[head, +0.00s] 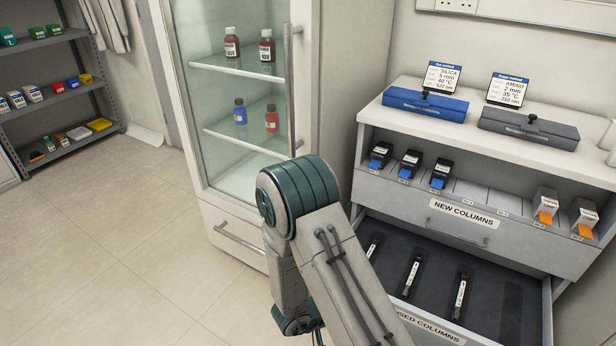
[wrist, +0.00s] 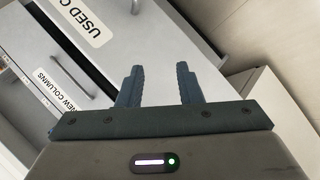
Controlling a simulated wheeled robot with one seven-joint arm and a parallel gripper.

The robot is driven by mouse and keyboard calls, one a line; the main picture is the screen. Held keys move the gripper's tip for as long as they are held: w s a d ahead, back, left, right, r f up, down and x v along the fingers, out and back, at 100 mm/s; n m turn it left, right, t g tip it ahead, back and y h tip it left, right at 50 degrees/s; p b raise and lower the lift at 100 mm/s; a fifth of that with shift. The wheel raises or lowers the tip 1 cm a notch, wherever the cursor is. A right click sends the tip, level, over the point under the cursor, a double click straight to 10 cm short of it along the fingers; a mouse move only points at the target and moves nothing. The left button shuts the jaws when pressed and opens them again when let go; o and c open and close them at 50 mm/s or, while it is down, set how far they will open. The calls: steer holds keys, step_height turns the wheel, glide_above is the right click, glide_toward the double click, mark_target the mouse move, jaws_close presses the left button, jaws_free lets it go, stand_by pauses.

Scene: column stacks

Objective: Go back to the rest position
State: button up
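My gripper (wrist: 159,82) shows in the wrist view with its two dark fingers apart and nothing between them. Grey drawer fronts and floor lie beyond the fingertips. In the head view my bent arm rises at the lower middle, and the gripper itself is not visible there. The used-columns drawer (head: 524,322) is pulled out below the new-columns shelf. Three dark columns with white labels lie in it, one of them at its middle (head: 411,272). Its label also shows upper left in the wrist view (wrist: 84,20).
A glass-door cabinet (head: 243,92) with bottles stands behind my arm. The shelf labelled new columns (head: 459,213) holds several boxes. A blue case (head: 426,104) and a grey case (head: 528,129) lie on the counter. The floor (head: 110,235) at left is clear.

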steer(key=w+a+r+m+t+y+p, duration=0.1)
steer(key=w+a+r+y+p, duration=0.2)
steer(key=r, duration=0.5)
steer(key=w+a+r+y+p, duration=0.2)
steer(key=w+a+r+y, duration=0.1)
steer(key=r, duration=0.4)
step_height(320, 180, up, 16)
steer(key=s+a+y+p, duration=0.1)
steer(key=s+y+p, duration=0.1)
steer(key=y+p, duration=0.25)
steer(key=s+d+r+g+h+p, duration=0.1)
steer(key=s+d+r+p, duration=0.4)
steer(key=s+r, duration=0.4)
steer(key=s+d+r+g+h+p, duration=0.1)
steer(key=s+d+r+g+p, duration=0.1)
steer(key=s+d+r+p, duration=0.2)
steer(key=s+d+r, duration=0.3)
steer(key=s+r, duration=0.1)
steer(key=r, duration=0.3)
steer(key=shift+s+r+m+p, duration=0.25)
steer(key=shift+s+m+p, duration=0.05)
steer(key=shift+s+p, duration=0.1)
steer(key=shift+a, duration=0.1)
